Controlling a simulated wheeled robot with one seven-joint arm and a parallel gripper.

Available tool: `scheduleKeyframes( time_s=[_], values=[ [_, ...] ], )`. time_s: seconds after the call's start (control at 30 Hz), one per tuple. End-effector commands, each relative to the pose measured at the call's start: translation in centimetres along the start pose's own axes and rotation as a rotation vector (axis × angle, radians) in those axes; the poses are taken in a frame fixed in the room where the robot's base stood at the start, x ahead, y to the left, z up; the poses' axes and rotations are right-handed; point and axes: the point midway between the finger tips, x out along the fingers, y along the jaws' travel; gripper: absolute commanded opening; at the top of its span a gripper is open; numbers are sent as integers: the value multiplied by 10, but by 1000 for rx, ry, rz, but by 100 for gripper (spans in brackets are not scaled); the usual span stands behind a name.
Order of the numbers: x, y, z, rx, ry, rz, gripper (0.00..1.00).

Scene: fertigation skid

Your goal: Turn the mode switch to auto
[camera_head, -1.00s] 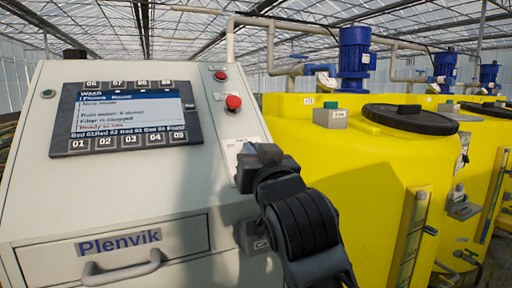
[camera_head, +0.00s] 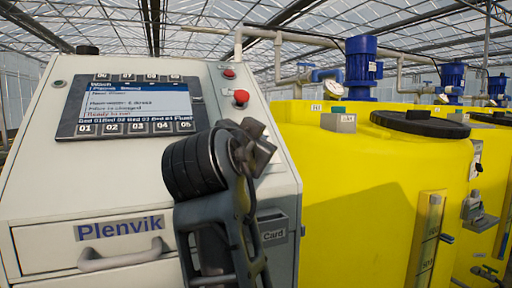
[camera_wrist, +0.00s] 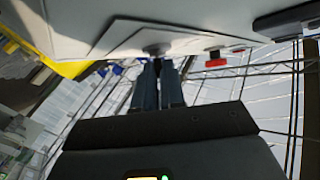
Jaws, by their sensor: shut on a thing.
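The mode switch shows in the wrist view as a small grey knob (camera_wrist: 157,48) on a pale plate (camera_wrist: 122,38) of the cabinet front. My gripper's two dark fingers (camera_wrist: 158,72) are shut on it at their tips. Its pointer and markings cannot be read, so its position is unclear. In the head view my arm and wrist cover the switch, and my gripper (camera_head: 256,142) shows only in part, against the right side of the panel.
The white cabinet (camera_head: 40,190) carries a screen (camera_head: 135,103), a red button (camera_head: 241,97), a drawer handle (camera_head: 120,257) and a card slot (camera_head: 272,228). Yellow tanks (camera_head: 350,190) stand close on the right. The red button (camera_wrist: 215,60) is near my fingers in the wrist view.

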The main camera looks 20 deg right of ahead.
Motion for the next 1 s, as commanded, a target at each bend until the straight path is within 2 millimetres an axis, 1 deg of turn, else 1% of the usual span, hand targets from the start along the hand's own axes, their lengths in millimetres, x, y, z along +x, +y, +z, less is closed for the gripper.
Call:
scheduleKeyframes(
  time_s=[0.03, 0.47, 0.5, 0.73, 1.0],
  values=[
    [1, 0, 3, 2, -6, 4, 0],
    [1, 0, 3, 5, -7, 11, 0],
    [1, 0, 3, 5, -7, 11, 12],
    [1, 0, 3, 4, -6, 12, 34],
    [-1, 0, 2, 5, -3, 11, 35]
  ],
)
